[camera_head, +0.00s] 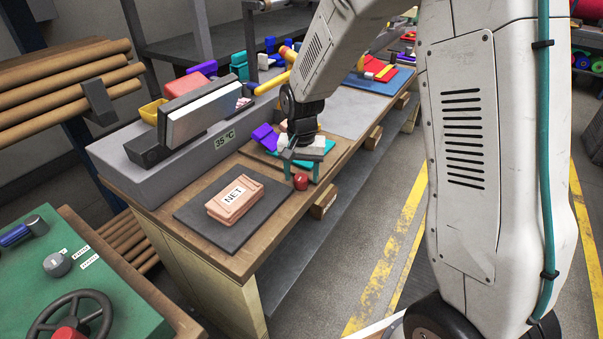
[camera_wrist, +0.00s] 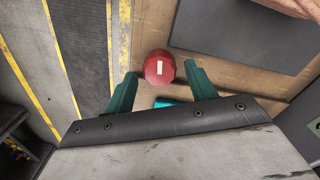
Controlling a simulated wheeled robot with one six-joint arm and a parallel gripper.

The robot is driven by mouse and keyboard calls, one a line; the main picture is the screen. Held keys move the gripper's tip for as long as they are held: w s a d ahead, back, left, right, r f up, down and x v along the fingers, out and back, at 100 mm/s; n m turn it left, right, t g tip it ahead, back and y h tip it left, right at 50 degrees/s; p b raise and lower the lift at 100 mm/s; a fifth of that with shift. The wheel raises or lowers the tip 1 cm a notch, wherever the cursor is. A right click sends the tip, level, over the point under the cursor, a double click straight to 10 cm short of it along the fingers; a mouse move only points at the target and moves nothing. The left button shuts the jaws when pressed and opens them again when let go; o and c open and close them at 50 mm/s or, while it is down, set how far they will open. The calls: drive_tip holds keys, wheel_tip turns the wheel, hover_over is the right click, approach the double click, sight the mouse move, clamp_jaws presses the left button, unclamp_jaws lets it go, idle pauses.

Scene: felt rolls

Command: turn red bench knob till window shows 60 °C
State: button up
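The red bench knob (camera_head: 301,181) sits at the bench's front edge, below my gripper in the head view. In the wrist view the red knob (camera_wrist: 160,68) shows a white mark on its face and lies just beyond and between the fingertips. My gripper (camera_wrist: 157,76) is open, with one teal finger on each side; no contact with the knob is visible. My gripper also shows in the head view (camera_head: 301,174). The window (camera_head: 225,139) on the grey housing reads 35 °C.
A dark mat (camera_head: 217,236) with a pink block labelled NET (camera_head: 236,200) lies on the bench left of the knob. A purple piece (camera_head: 264,136) stands behind my gripper. The yellow-lined floor (camera_head: 385,270) in front of the bench is clear.

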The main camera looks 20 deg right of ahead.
sight(302, 176)
wheel_tip(302, 176, up, 8)
drive_tip(key=shift+f, duration=0.1)
idle(0.6)
idle(0.3)
drive_tip(key=s+d+r+n, duration=0.1)
drive_tip(key=s+r, duration=0.3)
drive_tip(key=s, duration=0.6)
drive_tip(key=s+d+r+n+t, duration=0.1)
drive_tip(key=s+r+n, duration=0.2)
drive_tip(key=s, duration=0.7)
drive_tip(key=s+d+r+n, duration=0.1)
drive_tip(key=s+r, duration=0.4)
drive_tip(key=s, duration=0.5)
drive_tip(key=shift+s+r+n, duration=0.15)
drive_tip(key=shift+s+n, duration=0.1)
drive_tip(key=shift+n, duration=0.15)
idle(3.2)
